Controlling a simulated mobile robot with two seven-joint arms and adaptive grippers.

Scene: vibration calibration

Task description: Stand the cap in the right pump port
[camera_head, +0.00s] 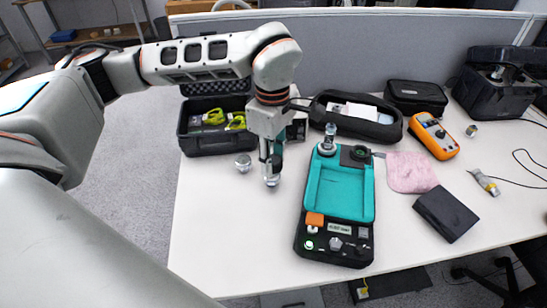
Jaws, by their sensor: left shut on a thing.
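My left gripper (271,167) points down over the white table, to the left of the calibration device. It is shut on a small silver piece, apparently the cap (272,182), whose lower end shows below the fingers. I cannot tell whether it touches the table. The device (309,232) is black with a teal tray (340,190). At its top left a clear and silver fitting (328,142) stands upright in the left port. The right pump port (357,153) is a dark round spot on a black block and looks empty. My right gripper is not in view.
Another silver piece (243,163) stands left of the gripper. An open black case (195,143) lies behind it. A black pouch (385,126), pink cloth (411,173), orange multimeter (434,136) and dark box (446,213) lie behind or right of the device. The table's front left is clear.

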